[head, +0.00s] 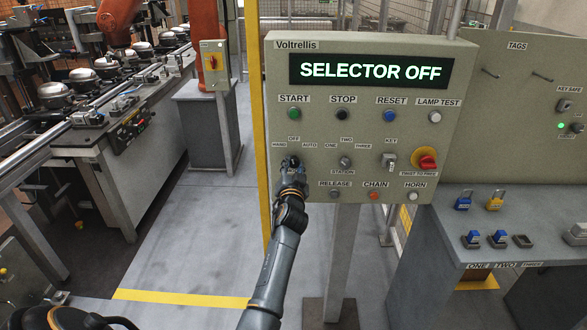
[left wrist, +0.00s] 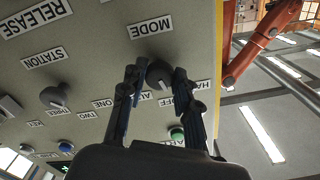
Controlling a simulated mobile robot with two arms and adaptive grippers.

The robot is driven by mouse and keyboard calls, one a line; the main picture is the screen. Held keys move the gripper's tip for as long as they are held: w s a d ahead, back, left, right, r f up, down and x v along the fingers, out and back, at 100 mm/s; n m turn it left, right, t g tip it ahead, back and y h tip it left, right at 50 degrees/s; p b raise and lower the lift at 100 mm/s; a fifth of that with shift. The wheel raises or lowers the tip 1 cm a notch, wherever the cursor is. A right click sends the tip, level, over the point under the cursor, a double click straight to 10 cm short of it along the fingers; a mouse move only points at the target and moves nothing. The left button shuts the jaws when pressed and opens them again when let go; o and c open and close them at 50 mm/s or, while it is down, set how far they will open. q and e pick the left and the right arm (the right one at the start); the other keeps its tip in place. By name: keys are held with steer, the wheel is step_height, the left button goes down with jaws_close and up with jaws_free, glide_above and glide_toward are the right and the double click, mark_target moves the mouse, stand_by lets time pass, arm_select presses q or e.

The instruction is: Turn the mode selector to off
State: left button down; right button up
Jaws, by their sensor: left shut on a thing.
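The grey control panel (head: 275,115) faces me, and its lit display (head: 371,70) reads SELECTOR OFF. My left gripper (head: 293,163) is at the mode selector, on the panel's left side below the OFF label (head: 293,138), and covers most of the knob. In the left wrist view the dark round mode selector knob (left wrist: 158,73) sits between the two fingers of the gripper (left wrist: 157,76), which is shut on it. My right gripper is not in view.
The station knob (head: 345,162), key switch (head: 389,160) and red emergency stop (head: 427,159) are to the right. Several push buttons lie above and below. A grey bench (head: 430,262) with padlocks stands at right. A yellow post (head: 258,130) is left of the panel.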

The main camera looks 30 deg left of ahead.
arm_select(q)
steer(key=shift+m, duration=1.5)
steer(key=c, duration=1)
jaws_free()
steer(key=shift+a, duration=0.1)
steer(key=v, duration=1.2)
steer(key=shift+w+f, duration=0.1)
steer(key=shift+f, duration=0.05)
